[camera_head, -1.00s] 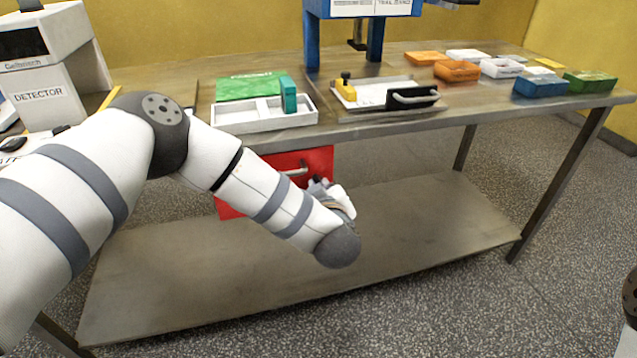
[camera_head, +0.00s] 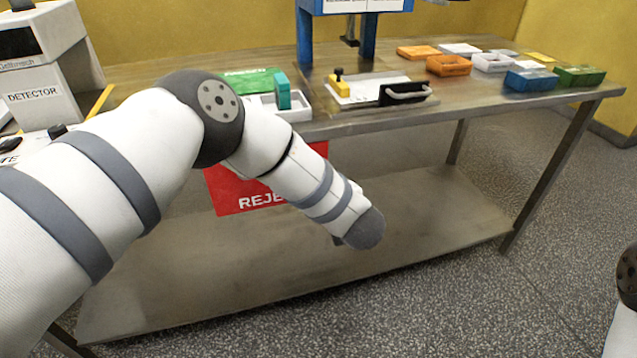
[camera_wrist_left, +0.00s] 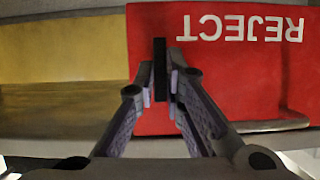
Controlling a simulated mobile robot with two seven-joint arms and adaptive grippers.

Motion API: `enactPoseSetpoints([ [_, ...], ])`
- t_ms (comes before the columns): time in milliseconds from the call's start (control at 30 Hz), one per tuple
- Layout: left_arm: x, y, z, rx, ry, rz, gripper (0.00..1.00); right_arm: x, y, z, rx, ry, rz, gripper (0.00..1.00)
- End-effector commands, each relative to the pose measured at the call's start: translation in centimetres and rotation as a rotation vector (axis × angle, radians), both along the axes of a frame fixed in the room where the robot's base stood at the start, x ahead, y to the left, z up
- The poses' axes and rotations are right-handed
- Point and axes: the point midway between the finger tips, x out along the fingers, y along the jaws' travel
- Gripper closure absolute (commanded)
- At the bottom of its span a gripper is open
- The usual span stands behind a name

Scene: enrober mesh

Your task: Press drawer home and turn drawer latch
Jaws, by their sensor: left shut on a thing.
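The red drawer front (camera_head: 235,190), lettered REJECT, hangs under the table's front edge, partly covered by my left arm in the head view. It fills much of the left wrist view (camera_wrist_left: 240,75), lettering upside down. My left gripper (camera_wrist_left: 160,85) is shut on a narrow dark upright bar (camera_wrist_left: 160,50), seemingly the drawer latch, by the edge of the red front. In the head view my left forearm hides the gripper and latch. The drawer's handle is not visible in the head view. I cannot tell whether the drawer is fully in. My right gripper is out of view.
On the metal table (camera_head: 470,103) stand a white divided tray (camera_head: 297,114), a teal block (camera_head: 282,92), a black-fronted tray with a handle (camera_head: 405,94) and several coloured boxes. A detector (camera_head: 40,97) is at left. The lower shelf (camera_head: 430,215) is clear.

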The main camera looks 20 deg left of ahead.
Motion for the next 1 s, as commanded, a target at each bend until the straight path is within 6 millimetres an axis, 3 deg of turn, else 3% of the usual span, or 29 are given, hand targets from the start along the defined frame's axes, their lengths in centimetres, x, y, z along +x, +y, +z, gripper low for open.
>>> enactPoseSetpoints([
  [333,0.0,0.0,0.0,0.005,0.002,-0.003,1.00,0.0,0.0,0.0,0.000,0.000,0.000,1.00],
  [400,0.0,0.0,0.0,0.005,0.002,-0.003,0.79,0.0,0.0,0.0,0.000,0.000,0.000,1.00],
  [467,0.0,0.0,0.0,0.005,0.002,-0.003,0.70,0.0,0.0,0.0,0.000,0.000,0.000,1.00],
  [767,-0.2,-0.2,0.0,0.002,0.003,-0.003,0.70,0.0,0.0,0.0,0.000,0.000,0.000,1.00],
  [867,-1.3,-1.1,0.6,0.002,0.003,-0.007,0.70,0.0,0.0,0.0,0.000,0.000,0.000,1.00],
  [1000,-4.2,-3.1,2.1,0.003,0.002,-0.009,0.70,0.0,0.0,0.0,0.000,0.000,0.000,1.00],
])
